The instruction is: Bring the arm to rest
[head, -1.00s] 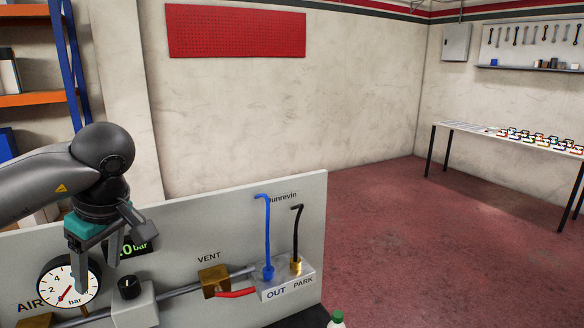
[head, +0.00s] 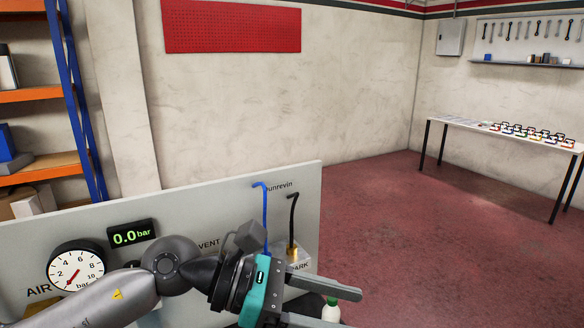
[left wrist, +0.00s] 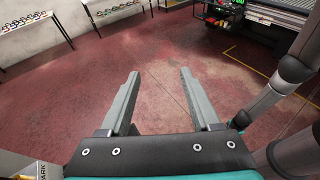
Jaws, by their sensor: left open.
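My left arm (head: 110,303) reaches in from the lower left in the head view, low across the front of the grey panel. My left gripper (head: 349,309) points right, past the panel's right edge. Its two fingers are apart with nothing between them. In the left wrist view the open fingers (left wrist: 160,73) have only red floor beyond them. The arm and wrist hide the valve, the pipe and most of the hose block.
The grey panel (head: 200,190) carries a gauge (head: 76,270), a display (head: 132,234) reading 0.0 bar, a blue hose (head: 264,210) and a black hose (head: 292,220). A white bottle (head: 331,310) stands close to the fingers. A long table (head: 465,123) stands far right. Floor right of the panel is clear.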

